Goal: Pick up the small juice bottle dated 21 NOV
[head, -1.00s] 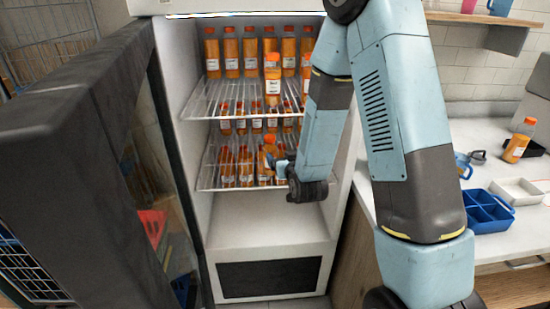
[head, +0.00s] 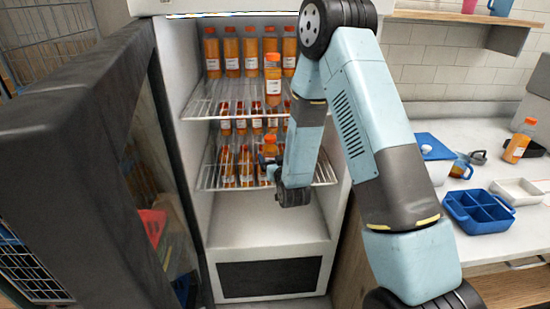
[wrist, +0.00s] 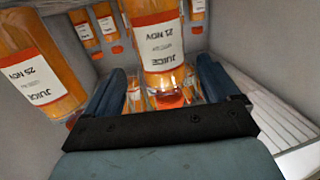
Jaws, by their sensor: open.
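The small juice bottle dated 21 NOV (wrist: 160,40) is orange with a white label, which reads upside down in the wrist view. My gripper (wrist: 162,72) is open, with one dark blue finger on each side of this bottle's lower-looking end. I cannot tell whether either finger touches it. In the head view, my gripper (head: 267,162) is at the lower wire shelf, by a front bottle (head: 270,146) that seems to be the same one. My gripper and wrist partly hide it there.
Another labelled bottle (wrist: 38,75) is close on the left in the wrist view. Several bottles stand behind on the lower shelf (head: 205,187). A taller bottle (head: 273,80) stands at the front of the upper shelf (head: 200,110). The open fridge door (head: 90,140) is at left.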

